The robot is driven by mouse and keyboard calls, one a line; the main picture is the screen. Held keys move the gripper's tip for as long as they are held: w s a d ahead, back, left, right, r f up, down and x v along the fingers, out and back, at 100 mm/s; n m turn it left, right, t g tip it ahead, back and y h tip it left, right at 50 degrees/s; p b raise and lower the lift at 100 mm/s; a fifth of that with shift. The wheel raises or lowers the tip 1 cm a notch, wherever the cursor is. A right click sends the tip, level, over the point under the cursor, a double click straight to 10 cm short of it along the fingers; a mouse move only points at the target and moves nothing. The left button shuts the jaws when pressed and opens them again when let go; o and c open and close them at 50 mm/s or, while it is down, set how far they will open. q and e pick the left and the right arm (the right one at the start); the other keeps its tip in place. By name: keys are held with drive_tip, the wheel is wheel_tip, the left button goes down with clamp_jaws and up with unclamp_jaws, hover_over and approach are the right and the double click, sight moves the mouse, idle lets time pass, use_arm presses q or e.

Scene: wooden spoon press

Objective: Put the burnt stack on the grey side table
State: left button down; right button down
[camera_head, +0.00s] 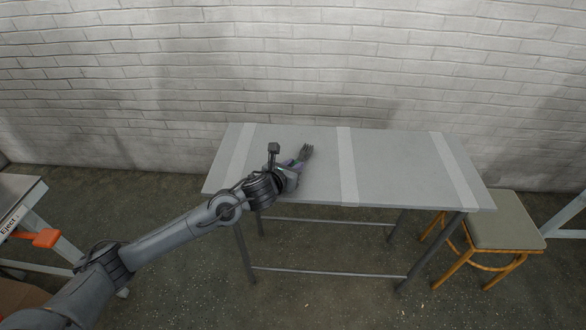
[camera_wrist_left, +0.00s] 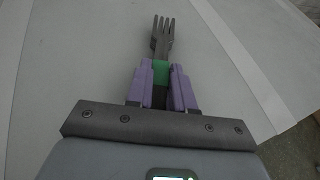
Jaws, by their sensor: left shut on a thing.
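The burnt stack (camera_head: 307,152) looks like dark grey-brown forks, with tines pointing away from my gripper. It also shows in the left wrist view (camera_wrist_left: 163,38), with a green band around its handle. My left gripper (camera_head: 299,162) is shut on the handle; its purple fingers (camera_wrist_left: 161,76) stand on both sides of the green band. The stack is over the left half of the grey side table (camera_head: 392,165). I cannot tell whether the stack touches the tabletop. The handle's end is hidden between the fingers. My right gripper is not in view.
The tabletop is otherwise bare, with pale strips across it, and free room lies to the right. A stool (camera_head: 494,218) with orange legs stands at the table's right. A bench marked "Eject" (camera_head: 20,212) with an orange part (camera_head: 45,238) stands at left. A brick wall is behind.

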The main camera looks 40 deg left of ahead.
use_arm(q)
drive_tip(key=shift+a, duration=0.1)
drive_tip(key=c, duration=1)
unclamp_jaws()
drive_tip(key=shift+r, duration=0.2)
drive_tip(key=p+v, duration=0.3)
drive_tip(key=v, duration=0.8)
drive_tip(key=s+d+f+n+g+h, duration=0.1)
drive_tip(key=s+d+f+n+g, duration=0.2)
drive_tip(key=s+d+f+n, duration=0.2)
drive_tip(key=s+d+f+n+g+h, duration=0.1)
drive_tip(key=s+d+f+n+g, duration=0.2)
drive_tip(key=s+f+n, duration=0.3)
drive_tip(key=s+d+f+n+g+h, duration=0.1)
drive_tip(key=s+d+f+n+g, duration=0.2)
drive_tip(key=s+n, duration=1.1)
drive_tip(key=shift+d+f+n+g, duration=0.1)
drive_tip(key=shift+d+f+n, duration=0.45)
drive_tip(key=shift+n, duration=0.55)
drive_tip(key=shift+d+f+n+g, duration=0.1)
drive_tip(key=shift+d+f+n, duration=0.5)
drive_tip(key=shift+n, duration=0.5)
drive_tip(key=shift+d+f+n+g, duration=0.1)
drive_tip(key=shift+d+f+n, duration=0.3)
drive_tip(key=shift+d+n, duration=0.5)
